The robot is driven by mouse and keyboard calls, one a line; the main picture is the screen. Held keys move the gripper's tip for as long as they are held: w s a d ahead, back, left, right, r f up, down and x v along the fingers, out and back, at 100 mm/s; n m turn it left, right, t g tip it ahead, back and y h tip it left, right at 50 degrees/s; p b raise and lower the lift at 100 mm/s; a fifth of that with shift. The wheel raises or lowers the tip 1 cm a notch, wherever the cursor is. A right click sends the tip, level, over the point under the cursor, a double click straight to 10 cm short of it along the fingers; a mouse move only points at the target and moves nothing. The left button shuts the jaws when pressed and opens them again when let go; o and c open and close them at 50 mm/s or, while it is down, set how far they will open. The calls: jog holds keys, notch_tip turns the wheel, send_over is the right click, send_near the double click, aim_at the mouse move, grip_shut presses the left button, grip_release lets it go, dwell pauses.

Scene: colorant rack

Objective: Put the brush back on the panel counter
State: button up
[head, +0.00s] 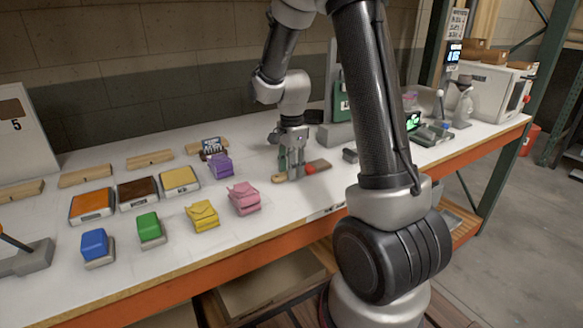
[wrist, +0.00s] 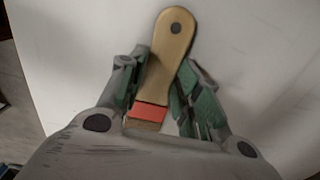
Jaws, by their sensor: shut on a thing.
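The brush has a pale wooden handle with a hole near its end and a red band. In the wrist view the brush (wrist: 168,60) lies between the two green-padded fingers of my gripper (wrist: 160,88), handle end pointing up in the picture. My gripper is shut on it. In the head view my gripper (head: 292,168) points down, low over the white counter (head: 165,262). The brush handle (head: 279,178) shows at the left of the fingers. I cannot tell whether the brush touches the counter.
Orange, brown and yellow trays (head: 180,180) and blue, green, yellow, pink (head: 244,197) and purple (head: 220,166) pouches stand to the left. A grey device with a green-lit screen (head: 414,122) and a white machine (head: 492,84) stand to the right. The counter's front edge is orange (head: 262,268).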

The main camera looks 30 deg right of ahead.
jog(key=o, duration=1)
jog(key=shift+r, duration=0.25)
jog(key=s+r+n, duration=0.2)
jog(key=s+r, duration=0.1)
jog(key=r, duration=1.1)
jog(key=s+r+n+t, duration=0.1)
jog(key=s+n, duration=0.4)
jog(key=s, duration=0.2)
jog(key=s+a+r+n+t, duration=0.1)
jog(key=s+n+t, duration=0.1)
jog(key=s+n, duration=0.3)
jog(key=s+r+n+t, duration=0.1)
jog(key=s+r+n, duration=0.1)
jog(key=s+n, duration=0.3)
jog(key=shift+s+a+n, duration=0.15)
jog(key=shift+s, duration=0.75)
jog(key=shift+s+a+n, duration=0.15)
jog(key=shift+s, duration=0.75)
jog(key=shift+r, duration=0.1)
